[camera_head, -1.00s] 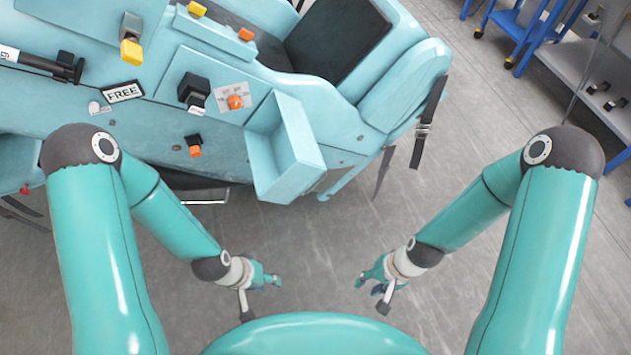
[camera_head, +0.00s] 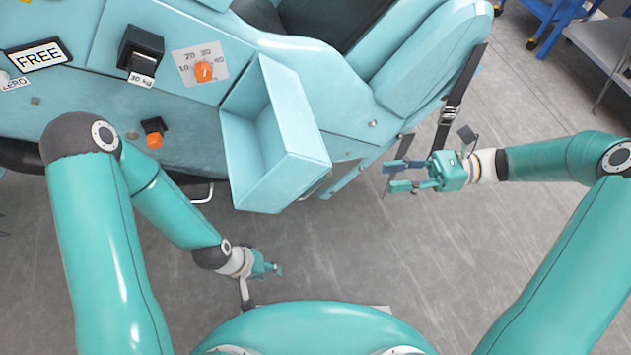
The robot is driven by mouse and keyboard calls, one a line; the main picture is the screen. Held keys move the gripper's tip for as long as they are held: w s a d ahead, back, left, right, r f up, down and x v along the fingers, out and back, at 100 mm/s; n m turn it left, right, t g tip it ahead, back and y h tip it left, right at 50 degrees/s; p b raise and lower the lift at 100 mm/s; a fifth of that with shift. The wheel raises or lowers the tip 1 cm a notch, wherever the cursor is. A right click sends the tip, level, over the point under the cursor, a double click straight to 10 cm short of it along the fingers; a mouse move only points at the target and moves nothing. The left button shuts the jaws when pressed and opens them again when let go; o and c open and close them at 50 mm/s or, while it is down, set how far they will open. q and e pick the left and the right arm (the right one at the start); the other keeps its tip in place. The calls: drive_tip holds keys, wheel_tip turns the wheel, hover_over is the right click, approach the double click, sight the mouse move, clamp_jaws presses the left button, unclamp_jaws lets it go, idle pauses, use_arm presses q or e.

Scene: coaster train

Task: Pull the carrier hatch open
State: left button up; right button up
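The light-blue carrier (camera_head: 190,95) fills the upper left of the head view. A box-shaped part (camera_head: 300,150) with an open top juts from its near side. A small grey panel (camera_head: 343,176) sits low on the carrier, just right of this box and partly hidden by it. I cannot tell for certain which part is the hatch. My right gripper (camera_head: 392,177) is open and empty, its fingers pointing left towards the panel with a gap between. My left gripper (camera_head: 279,270) hangs over the floor below the box, apart from the carrier; its finger opening is unclear.
A black strap with a buckle (camera_head: 447,115) hangs from the carrier's seat end, close behind my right gripper. An orange dial (camera_head: 204,71) and an orange knob (camera_head: 154,139) sit on the carrier. A blue cart (camera_head: 550,15) stands far right. Grey floor (camera_head: 400,260) lies open below.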

sight(320, 185)
drive_tip(key=a, duration=0.5)
drive_tip(key=s+a+b, duration=0.1)
drive_tip(key=a, duration=0.4)
drive_tip(key=s+a, duration=0.1)
drive_tip(key=a, duration=0.4)
drive_tip(key=shift+s+a, duration=0.15)
drive_tip(key=shift+a, duration=0.25)
drive_tip(key=shift+c, duration=0.3)
clamp_jaws()
